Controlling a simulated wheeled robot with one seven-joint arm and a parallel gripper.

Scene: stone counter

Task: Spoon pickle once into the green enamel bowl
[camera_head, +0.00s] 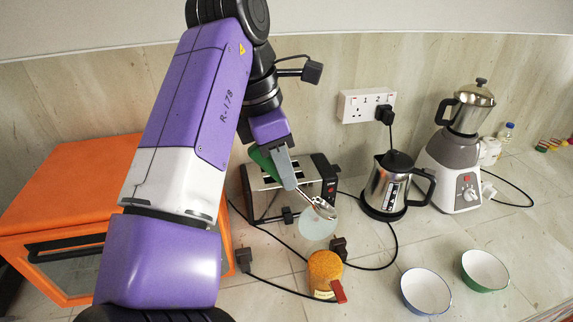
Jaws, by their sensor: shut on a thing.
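My gripper (283,165) is shut on a metal spoon (317,208), held slanting down to the right in front of the toaster. Whether the spoon's bowl carries anything is unclear. The pickle jar (325,268), orange with a pale label and a red piece low at its right, stands on the counter below the spoon, apart from it. The green enamel bowl (485,270), white inside, sits at the right, and its visible inside looks empty. A similar blue-rimmed bowl (426,291) is left of it.
A pale round disc (316,226) shows just below the spoon. A toaster (263,198), kettle (388,186) and mixer grinder (455,170) line the wall. An orange oven (70,200) is at left. Black cords cross the counter; open counter lies around the bowls.

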